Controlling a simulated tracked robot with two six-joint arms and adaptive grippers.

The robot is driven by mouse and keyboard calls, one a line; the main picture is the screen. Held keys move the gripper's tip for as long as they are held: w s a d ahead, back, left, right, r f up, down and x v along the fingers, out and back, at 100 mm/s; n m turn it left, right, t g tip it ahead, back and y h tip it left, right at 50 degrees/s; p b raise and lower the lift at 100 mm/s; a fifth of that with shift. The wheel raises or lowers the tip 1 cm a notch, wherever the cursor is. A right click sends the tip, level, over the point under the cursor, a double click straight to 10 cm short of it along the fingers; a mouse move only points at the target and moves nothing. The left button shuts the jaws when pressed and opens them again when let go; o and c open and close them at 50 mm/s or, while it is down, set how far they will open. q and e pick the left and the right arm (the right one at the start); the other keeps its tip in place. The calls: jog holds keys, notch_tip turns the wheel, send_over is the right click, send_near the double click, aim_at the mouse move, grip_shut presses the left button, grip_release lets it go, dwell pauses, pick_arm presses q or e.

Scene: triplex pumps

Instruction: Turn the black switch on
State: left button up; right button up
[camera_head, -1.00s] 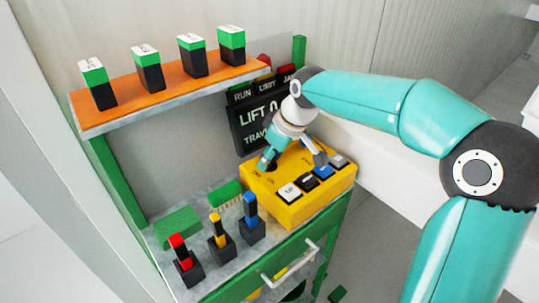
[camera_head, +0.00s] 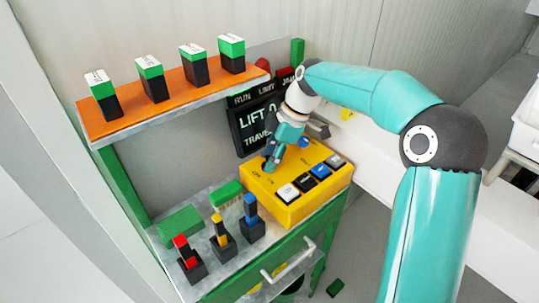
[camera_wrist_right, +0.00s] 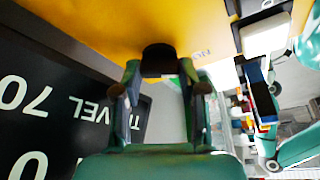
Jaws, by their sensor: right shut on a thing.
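A yellow control box (camera_head: 307,204) sits at the right end of the green bench. The black switch (camera_wrist_right: 158,58) is a small dark knob on the box's yellow face, seen up close in the right wrist view. My right gripper (camera_head: 269,163) reaches down to the box's left rear part. In the wrist view its two fingertips (camera_wrist_right: 159,68) are on either side of the black switch, shut on it. In the head view the fingers mostly hide the switch. My left gripper is not in view.
White, black, blue and grey buttons (camera_head: 319,171) line the box's right side, with a blue knob (camera_head: 304,142) behind. A black display (camera_head: 252,127) stands behind. Red, yellow and blue levers (camera_head: 222,230) stand left. An orange shelf (camera_head: 130,105) hangs above.

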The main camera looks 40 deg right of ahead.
aim_at(283, 166)
jog(key=shift+d, duration=0.1)
dwell(0.4)
jog(key=o, duration=1.1)
jog(key=shift+o, duration=0.2)
jog(key=v, duration=0.8)
jog(key=shift+f, duration=0.1)
